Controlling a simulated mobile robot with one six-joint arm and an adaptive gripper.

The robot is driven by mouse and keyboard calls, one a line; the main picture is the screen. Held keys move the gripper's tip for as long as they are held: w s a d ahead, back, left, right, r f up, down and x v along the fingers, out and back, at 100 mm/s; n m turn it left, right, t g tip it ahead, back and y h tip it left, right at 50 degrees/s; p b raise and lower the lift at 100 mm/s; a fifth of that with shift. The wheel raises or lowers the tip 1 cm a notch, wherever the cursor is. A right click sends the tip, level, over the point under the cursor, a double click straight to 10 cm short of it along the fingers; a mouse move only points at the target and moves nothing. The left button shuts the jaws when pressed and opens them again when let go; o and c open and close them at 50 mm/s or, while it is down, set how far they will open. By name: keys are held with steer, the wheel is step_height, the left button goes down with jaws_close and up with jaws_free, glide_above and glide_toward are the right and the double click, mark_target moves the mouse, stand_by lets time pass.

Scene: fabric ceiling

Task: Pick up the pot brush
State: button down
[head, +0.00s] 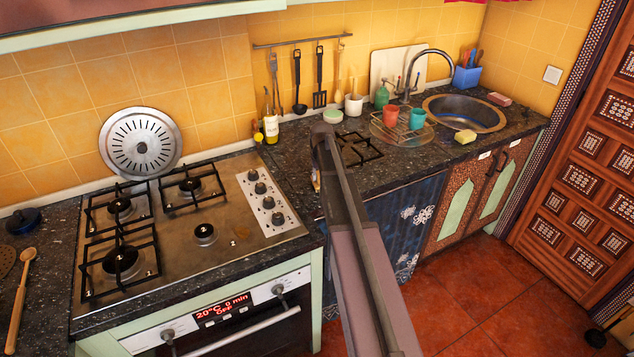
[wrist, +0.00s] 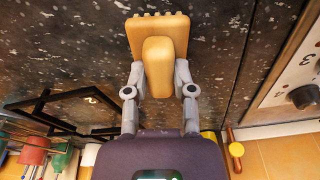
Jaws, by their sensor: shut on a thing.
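The pot brush (wrist: 174,28) shows in the wrist view as a yellow-tan wooden piece with a wide toothed end and a rounded raised block. My gripper (wrist: 159,76) is shut on it, one finger pressed to each side of the block. The brush is over the dark speckled counter (wrist: 60,50); I cannot tell whether it touches the counter. In the head view my arm hides most of the gripper, and I cannot clearly make out the brush there.
The stove (head: 205,235) is left of my arm, with a round metal lid (head: 140,143) behind it. A small burner grate (head: 358,148) is just right of my arm.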

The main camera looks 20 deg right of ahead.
steer(key=shift+r, duration=0.2)
step_height(320, 180, up, 3)
steer(key=p, duration=0.3)
steer(key=shift+s+r+p, duration=0.2)
steer(key=shift+r+p, duration=0.15)
steer(key=shift+p, duration=0.2)
steer(key=s+d, duration=0.3)
steer(key=s, duration=0.4)
steer(key=s+d, duration=0.2)
steer(key=s, duration=0.5)
steer(key=shift+s+d+r+p, duration=0.25)
steer(key=shift+d+r+p, duration=0.15)
steer(key=shift+r+p, duration=0.05)
steer(key=c, duration=1.2)
jaws_free()
jaws_close()
steer(key=shift+a, duration=0.15)
